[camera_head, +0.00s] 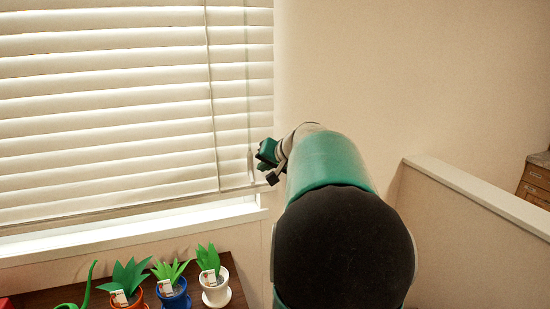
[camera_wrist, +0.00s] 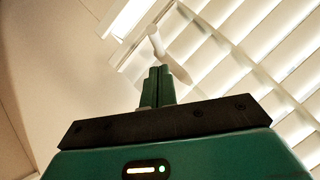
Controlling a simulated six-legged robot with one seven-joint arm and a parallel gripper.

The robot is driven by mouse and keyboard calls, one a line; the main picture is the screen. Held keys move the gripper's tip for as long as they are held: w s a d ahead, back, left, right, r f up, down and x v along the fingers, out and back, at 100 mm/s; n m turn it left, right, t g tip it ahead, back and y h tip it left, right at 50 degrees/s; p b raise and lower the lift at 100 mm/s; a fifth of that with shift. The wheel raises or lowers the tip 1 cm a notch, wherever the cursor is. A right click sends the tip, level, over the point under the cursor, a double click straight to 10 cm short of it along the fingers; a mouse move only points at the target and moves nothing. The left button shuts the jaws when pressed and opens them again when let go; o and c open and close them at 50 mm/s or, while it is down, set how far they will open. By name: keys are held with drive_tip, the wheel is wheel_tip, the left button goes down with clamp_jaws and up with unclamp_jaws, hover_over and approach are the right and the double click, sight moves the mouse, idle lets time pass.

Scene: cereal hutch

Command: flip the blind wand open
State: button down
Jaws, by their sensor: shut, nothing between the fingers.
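The window blind (camera_head: 110,95) fills the upper left of the head view, its white slats tilted nearly flat against each other. A short pale wand handle (camera_head: 251,166) shows at the blind's lower right edge. In the wrist view the white wand (camera_wrist: 168,55) lies just beyond my fingertips and runs slantwise. My gripper (camera_head: 263,157) is beside the wand, to its right in the head view. In the wrist view its green fingers (camera_wrist: 158,72) are together with nothing between them. I cannot tell whether the fingertips touch the wand.
Three potted plants, in an orange pot (camera_head: 129,299), a blue pot (camera_head: 174,295) and a white pot (camera_head: 216,289), stand on a dark surface below the windowsill (camera_head: 130,232). A low partition wall (camera_head: 480,190) is at right. The wall right of the window is bare.

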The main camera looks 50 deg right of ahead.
drive_tip(key=shift+w+a+f, duration=0.15)
drive_tip(key=shift+a+f, duration=0.15)
drive_tip(key=shift+f, duration=0.2)
drive_tip(key=shift+w+a+f, duration=0.15)
drive_tip(key=shift+a+f, duration=0.15)
drive_tip(key=shift+f, duration=0.15)
